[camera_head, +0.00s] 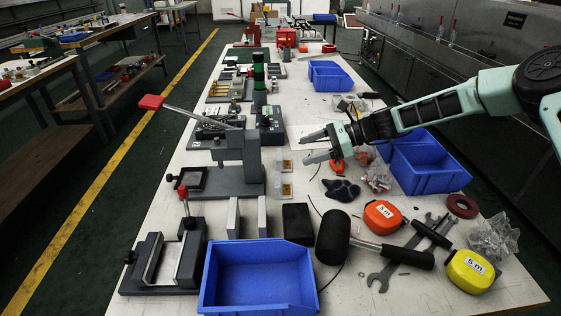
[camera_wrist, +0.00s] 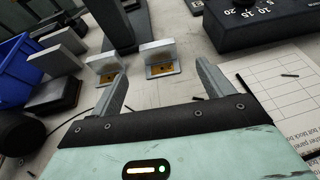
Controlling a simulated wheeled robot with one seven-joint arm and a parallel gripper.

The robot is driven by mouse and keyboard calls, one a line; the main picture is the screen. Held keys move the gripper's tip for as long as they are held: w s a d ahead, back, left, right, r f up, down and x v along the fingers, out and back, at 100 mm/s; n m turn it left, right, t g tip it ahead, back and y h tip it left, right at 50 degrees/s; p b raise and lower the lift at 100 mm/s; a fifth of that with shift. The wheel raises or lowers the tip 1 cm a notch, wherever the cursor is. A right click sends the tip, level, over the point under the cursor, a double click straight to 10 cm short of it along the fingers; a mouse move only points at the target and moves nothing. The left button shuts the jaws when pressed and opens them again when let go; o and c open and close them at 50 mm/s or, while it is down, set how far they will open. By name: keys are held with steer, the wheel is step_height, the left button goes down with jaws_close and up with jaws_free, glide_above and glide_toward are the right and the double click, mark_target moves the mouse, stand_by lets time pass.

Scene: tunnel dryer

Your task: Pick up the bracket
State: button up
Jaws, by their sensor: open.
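Two small L-shaped metal brackets stand on the table beside the press, each with an upright grey plate and a brownish patch on its base. In the head view the far bracket (camera_head: 286,166) and the near bracket (camera_head: 287,190) lie just left of and below my gripper (camera_head: 306,148). In the wrist view one bracket (camera_wrist: 160,62) is ahead between the fingertips of my gripper (camera_wrist: 163,76), and the other bracket (camera_wrist: 105,68) is ahead of the left finger. My gripper is open and empty, apart from both brackets and above the table.
A grey press (camera_head: 237,165) with a red-knobbed lever stands left of the brackets. Blue bins (camera_head: 258,280) (camera_head: 425,165), a black mallet (camera_head: 333,238), tape measures (camera_head: 383,217) and wrenches crowd the near table. In the wrist view a dark dial box (camera_wrist: 260,22) and a printed sheet (camera_wrist: 285,85) are on the right.

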mark_target(284, 160)
steer(key=x, duration=0.9)
steer(key=shift+s, duration=0.15)
steer(key=c, duration=1.1)
